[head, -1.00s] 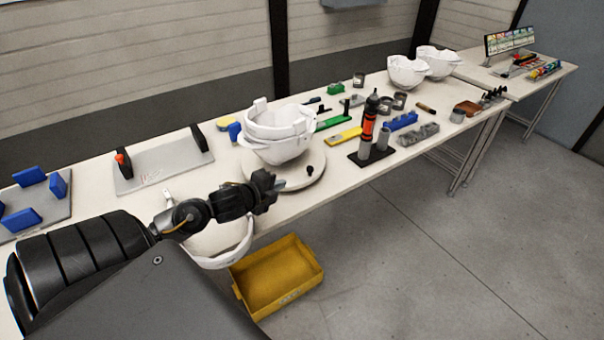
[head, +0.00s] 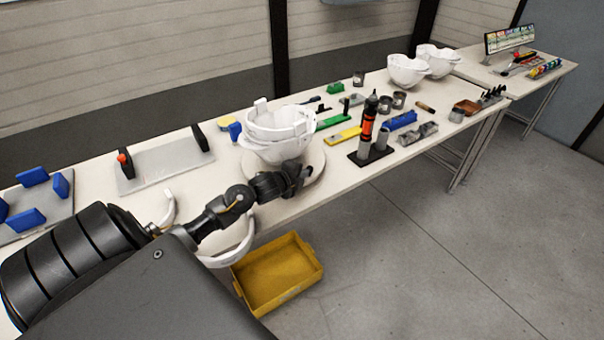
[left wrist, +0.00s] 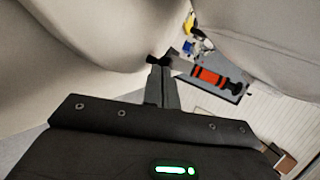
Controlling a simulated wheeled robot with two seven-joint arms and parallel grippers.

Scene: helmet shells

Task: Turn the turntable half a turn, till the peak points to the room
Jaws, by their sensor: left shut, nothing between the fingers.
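The white helmet shell (head: 280,148) sits upright on the round pale turntable (head: 316,172). I cannot tell for sure which way its peak points. My left gripper (head: 303,172) is at the turntable's front, low beside the shell, and covers the place where the turntable's black knob stands. In the left wrist view the shut fingers (left wrist: 162,82) reach up to the dark knob (left wrist: 157,59), close at the tips; whether they touch is unclear. Nothing is held. A large pale curved surface, likely the shell (left wrist: 90,35), fills the upper left there. My right gripper is out of view.
An orange-and-black bottle (head: 368,122) stands in a dark stand right of the turntable; it also shows in the left wrist view (left wrist: 210,76). A yellow bin (head: 278,275) is below the table's front edge. Another white shell part (head: 235,250) lies near my left forearm.

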